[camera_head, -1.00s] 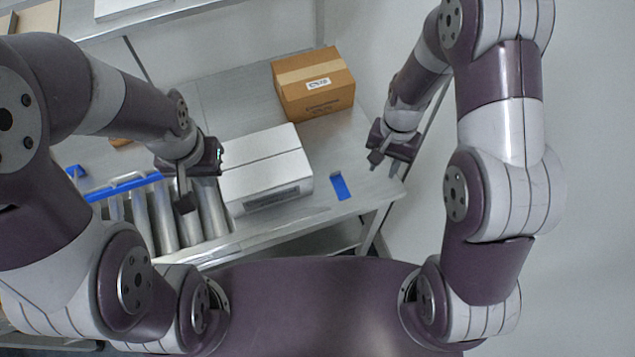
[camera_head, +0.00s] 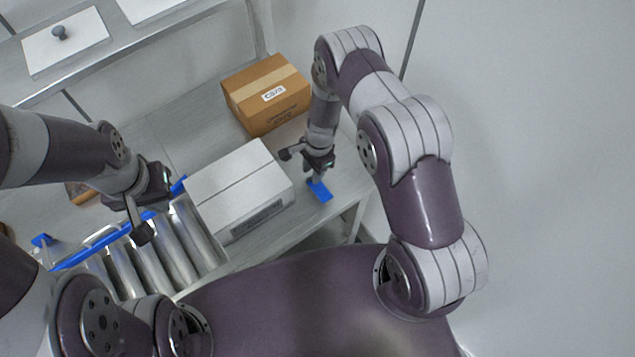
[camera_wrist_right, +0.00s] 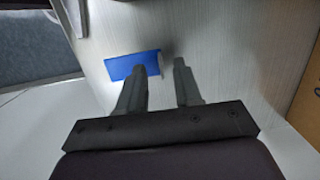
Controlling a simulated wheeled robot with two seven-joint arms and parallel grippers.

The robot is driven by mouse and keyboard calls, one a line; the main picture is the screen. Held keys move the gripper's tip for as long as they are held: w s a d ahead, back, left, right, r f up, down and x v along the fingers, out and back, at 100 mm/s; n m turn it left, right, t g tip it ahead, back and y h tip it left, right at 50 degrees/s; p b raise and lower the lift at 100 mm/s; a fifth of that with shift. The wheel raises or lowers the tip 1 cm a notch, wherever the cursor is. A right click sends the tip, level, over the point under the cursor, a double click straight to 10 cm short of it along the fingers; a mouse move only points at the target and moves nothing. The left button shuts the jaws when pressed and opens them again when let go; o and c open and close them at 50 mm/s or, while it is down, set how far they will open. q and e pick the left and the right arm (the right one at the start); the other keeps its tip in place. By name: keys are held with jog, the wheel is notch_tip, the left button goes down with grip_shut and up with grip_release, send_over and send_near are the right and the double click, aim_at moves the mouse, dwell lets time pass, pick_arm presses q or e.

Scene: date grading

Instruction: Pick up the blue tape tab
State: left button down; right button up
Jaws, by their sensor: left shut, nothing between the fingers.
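The blue tape tab (camera_head: 321,193) lies flat on the table near its right front corner, right of the white box. My right gripper (camera_head: 302,168) is just above and beside the tab, with its fingers spread and nothing between them. In the right wrist view, the blue tape tab (camera_wrist_right: 128,64) lies mostly left of the gap between the fingertips of the right gripper (camera_wrist_right: 162,68), at the left finger's tip. I cannot tell whether that finger touches it. My left gripper (camera_head: 141,235) is shut and empty over the rollers.
A white box (camera_head: 235,185) stands left of the tab and a brown carton (camera_head: 268,95) stands behind it. Metal rollers (camera_head: 170,245) with a blue rail (camera_head: 100,241) lie at the front left. The table edge is close in front of the tab.

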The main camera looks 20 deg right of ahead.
jog(key=shift+s+f, duration=0.1)
jog(key=shift+f, duration=0.45)
jog(key=shift+w+f, duration=0.2)
jog(key=shift+f, duration=0.1)
jog(key=shift+a, duration=0.15)
jog(key=c, duration=0.5)
jog(key=shift+s+r, duration=0.1)
grip_shut()
